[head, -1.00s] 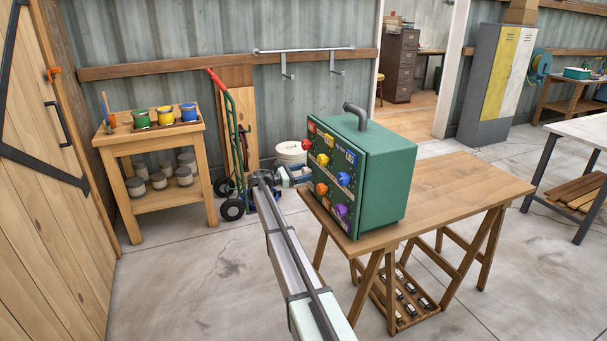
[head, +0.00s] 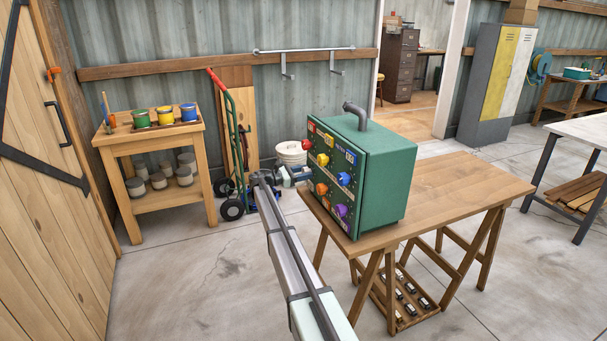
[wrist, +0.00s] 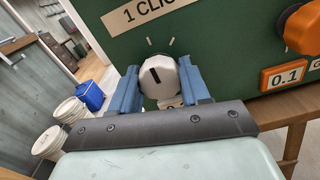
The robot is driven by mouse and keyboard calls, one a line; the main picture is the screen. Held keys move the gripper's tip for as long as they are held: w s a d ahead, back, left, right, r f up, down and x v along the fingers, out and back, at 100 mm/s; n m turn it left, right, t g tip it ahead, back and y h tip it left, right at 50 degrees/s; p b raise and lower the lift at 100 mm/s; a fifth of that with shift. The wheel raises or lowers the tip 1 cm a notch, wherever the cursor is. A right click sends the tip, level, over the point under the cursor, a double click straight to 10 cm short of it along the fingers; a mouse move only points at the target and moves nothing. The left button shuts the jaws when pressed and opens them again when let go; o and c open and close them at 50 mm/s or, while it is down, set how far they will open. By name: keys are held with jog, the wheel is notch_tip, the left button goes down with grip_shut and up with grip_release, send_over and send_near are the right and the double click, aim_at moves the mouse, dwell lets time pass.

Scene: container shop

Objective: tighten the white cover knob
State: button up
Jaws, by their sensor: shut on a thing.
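The white cover knob (wrist: 158,78) is on the green panel of the box (wrist: 215,50) in the wrist view, below a sign that starts "1 CLIC". It has a black pointer mark, tilted up to the left, and two pale tick marks stand above it. My gripper (wrist: 160,88) has its two blue fingers on either side of the knob, shut on it. In the head view the green box (head: 388,190) stands on a wooden table, and my gripper (head: 291,176) is at its left front side. The white knob cannot be made out there.
An orange knob (wrist: 303,30) with a 0.1 label sits to the right on the panel. Red, yellow, blue and purple knobs show in the head view. The wooden table (head: 450,185) is bare right of the box. A hand truck (head: 232,150) stands behind.

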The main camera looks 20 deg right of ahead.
jog(key=shift+m, duration=0.4)
jog(key=m, duration=0.3)
jog(key=shift+m, duration=2.5)
jog(key=o, duration=1)
jog(key=shift+o, duration=0.2)
jog(key=shift+a, duration=0.1)
jog(key=a, duration=1.3)
jog(key=shift+a, duration=0.35)
jog(key=shift+m, duration=0.3)
